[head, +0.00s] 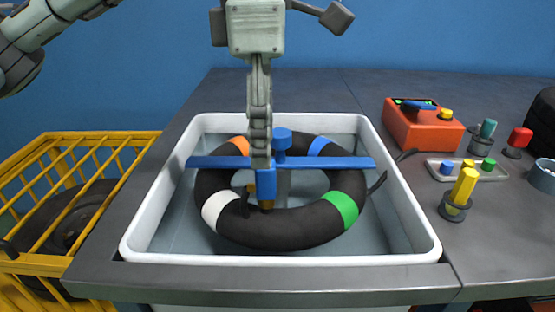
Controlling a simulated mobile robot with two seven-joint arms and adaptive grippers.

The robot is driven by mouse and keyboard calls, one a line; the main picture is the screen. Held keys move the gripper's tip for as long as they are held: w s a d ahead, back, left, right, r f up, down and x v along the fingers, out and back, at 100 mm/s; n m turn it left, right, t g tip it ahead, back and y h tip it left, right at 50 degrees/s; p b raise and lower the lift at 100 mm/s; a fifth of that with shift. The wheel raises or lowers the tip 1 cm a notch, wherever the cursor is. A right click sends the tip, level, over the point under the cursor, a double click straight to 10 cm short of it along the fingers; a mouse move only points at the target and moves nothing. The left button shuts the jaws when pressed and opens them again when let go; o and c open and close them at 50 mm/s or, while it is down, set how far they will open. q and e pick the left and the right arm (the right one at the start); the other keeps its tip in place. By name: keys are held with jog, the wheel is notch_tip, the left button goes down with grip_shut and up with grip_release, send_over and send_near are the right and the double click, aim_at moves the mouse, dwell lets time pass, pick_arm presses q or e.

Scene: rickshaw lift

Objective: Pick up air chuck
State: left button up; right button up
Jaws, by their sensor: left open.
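My left gripper (261,158) hangs point-down over the middle of the white tub, open. I see it edge-on, so its two fingers overlap. Right at its fingertips is a small upright blue piece (266,184) with a brass-coloured lower end, which looks like the air chuck. Its upper part is hidden behind the fingertips, and I cannot tell whether they touch it. It stands in front of the blue crossbar (335,163), above the opening of a black inner tube (325,225) with coloured bands. My right gripper is not in view.
The white tub (400,205) is set into the dark workbench (330,92). A red box (420,130) with a blue piece on top stands at the right, near a small tray (440,170) and several coloured-handled tools. A yellow crate (105,145) stands at the left.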

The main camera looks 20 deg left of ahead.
aim_at(266, 180)
pick_arm(q)
jog(key=shift+f, duration=0.35)
notch_tip(266, 180, down, 7)
jog(key=shift+d+r+p, duration=0.1)
jog(key=shift+d+p, duration=0.05)
jog(key=shift+p, duration=0.2)
pick_arm(e)
jog(key=shift+s+f, duration=0.2)
jog(key=shift+f, duration=0.5)
pick_arm(q)
jog(key=shift+c, duration=0.3)
pick_arm(e)
jog(key=shift+a, duration=0.1)
pick_arm(q)
grip_shut()
jog(key=shift+r, duration=0.1)
